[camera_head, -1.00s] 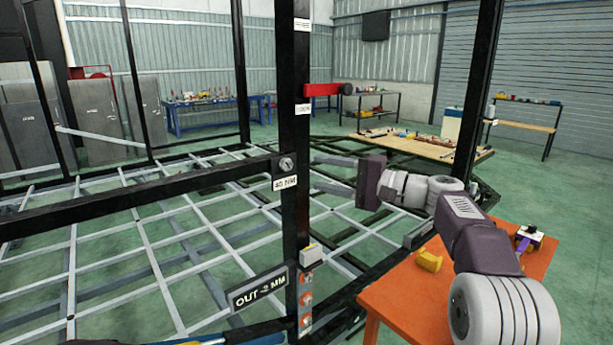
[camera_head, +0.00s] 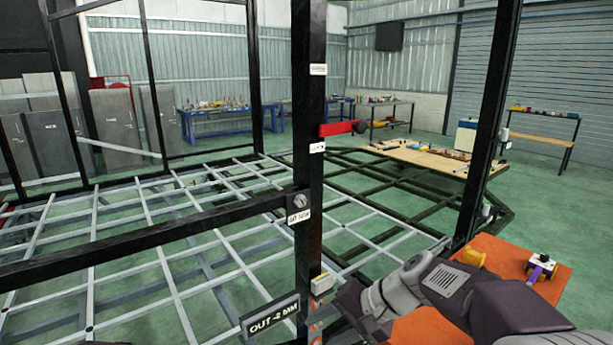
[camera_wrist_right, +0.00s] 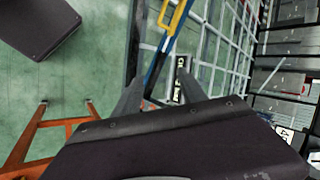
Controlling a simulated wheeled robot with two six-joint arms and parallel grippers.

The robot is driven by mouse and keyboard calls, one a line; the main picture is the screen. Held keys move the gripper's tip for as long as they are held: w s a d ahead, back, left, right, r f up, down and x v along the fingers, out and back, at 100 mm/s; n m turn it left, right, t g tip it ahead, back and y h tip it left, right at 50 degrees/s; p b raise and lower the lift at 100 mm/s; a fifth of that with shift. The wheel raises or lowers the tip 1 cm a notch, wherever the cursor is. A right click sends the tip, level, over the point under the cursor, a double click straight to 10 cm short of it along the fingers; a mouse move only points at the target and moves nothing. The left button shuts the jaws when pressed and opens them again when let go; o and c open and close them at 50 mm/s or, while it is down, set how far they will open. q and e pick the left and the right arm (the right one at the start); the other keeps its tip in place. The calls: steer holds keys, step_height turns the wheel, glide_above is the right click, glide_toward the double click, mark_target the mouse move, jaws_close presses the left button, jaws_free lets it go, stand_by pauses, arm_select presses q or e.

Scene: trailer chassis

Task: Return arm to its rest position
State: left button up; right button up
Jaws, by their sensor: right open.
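My right arm (camera_head: 440,285) comes in from the lower right in the head view, bent low over the orange table, with its dark wrist near the bottom edge. Its fingertips are not clear there. In the right wrist view my right gripper (camera_wrist_right: 160,90) is open, its two grey fingers apart with nothing held between them. Beyond the fingers is the black readout sign (camera_wrist_right: 179,82). In the head view this sign reads "OUT -2 MM" (camera_head: 270,316), low beside the black upright post (camera_head: 309,130). My left gripper is not in view.
The orange table (camera_head: 510,262) holds a yellow block (camera_head: 473,254) and a small white device with a purple part (camera_head: 541,267). The grey chassis lattice (camera_head: 150,230) fills the left. A blue and yellow bar (camera_wrist_right: 165,50) passes near the fingers. Open green floor lies behind.

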steer(key=s+d+f+n+g+h, duration=0.1)
steer(key=s+d+f+n+h, duration=0.4)
steer(key=s+d+f, duration=0.8)
steer(key=shift+s+d+f+g+h+p, duration=0.35)
steer(key=shift+f+h, duration=0.2)
steer(key=shift+h, duration=0.65)
steer(key=shift+a, duration=0.15)
